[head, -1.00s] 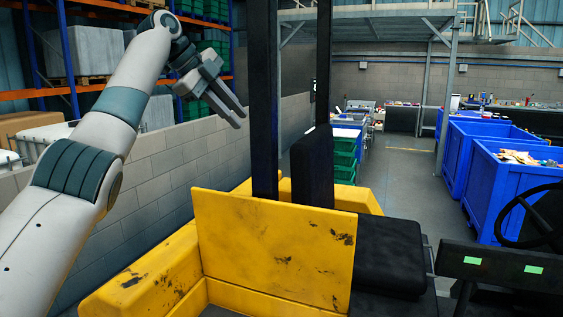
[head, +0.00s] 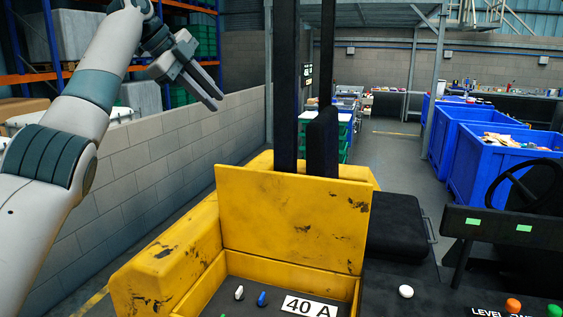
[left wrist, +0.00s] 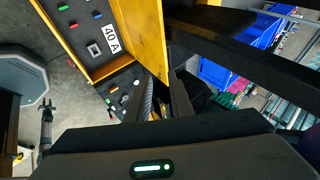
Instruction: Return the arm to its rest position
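My left gripper (head: 208,93) is raised at the upper left of the head view, in front of the grey block wall. Its two fingers point down and to the right, with a narrow gap between them. Nothing shows between the fingers. In the left wrist view the fingers (left wrist: 168,98) point up toward the yellow vehicle body, apart and empty. My left arm (head: 70,120) stretches up from the left edge of the head view. My right gripper does not show in the head view.
A yellow vehicle (head: 290,222) with dark mast posts (head: 285,90) stands right of my left gripper. Its panel carries a "40 A" label (head: 310,306). A black seat (head: 395,222) and steering wheel (head: 520,190) are at right. Blue bins (head: 500,175) stand beyond, beside open floor (head: 390,150).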

